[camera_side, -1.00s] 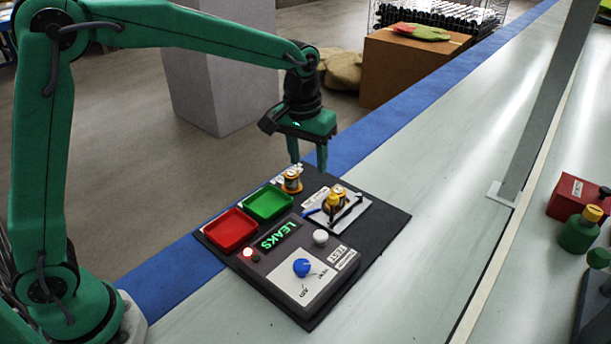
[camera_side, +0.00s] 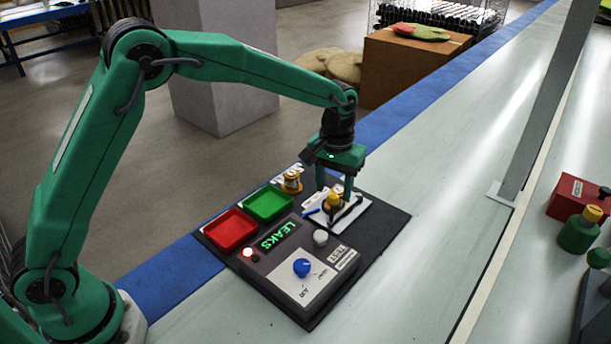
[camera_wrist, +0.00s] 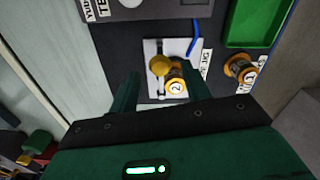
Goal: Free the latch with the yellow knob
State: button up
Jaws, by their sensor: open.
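The yellow knob (camera_side: 332,199) stands at the clamp on a pale plate (camera_side: 352,218), with a dark latch bar (camera_side: 348,212) beside it. In the wrist view the yellow knob (camera_wrist: 160,65) lies between the finger lines, near the brass-coloured tube (camera_wrist: 176,88) labelled 2. My gripper (camera_side: 334,191) is open, pointing down above the plate, with a finger to either side of the knob. In the wrist view my gripper (camera_wrist: 160,72) is empty. I cannot tell how far the fingertips are above the knob. The latch bar is partly hidden.
A tester box (camera_side: 290,283) with a blue dial (camera_side: 302,267) and a lit LEAKS display lies in front. Red (camera_side: 230,230) and green (camera_side: 268,203) trays sit to the left. Another tube (camera_side: 291,180) stands behind. The conveyor-like surface to the right is clear nearby.

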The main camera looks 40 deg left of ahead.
jog(key=shift+f, duration=3.25)
grip_shut()
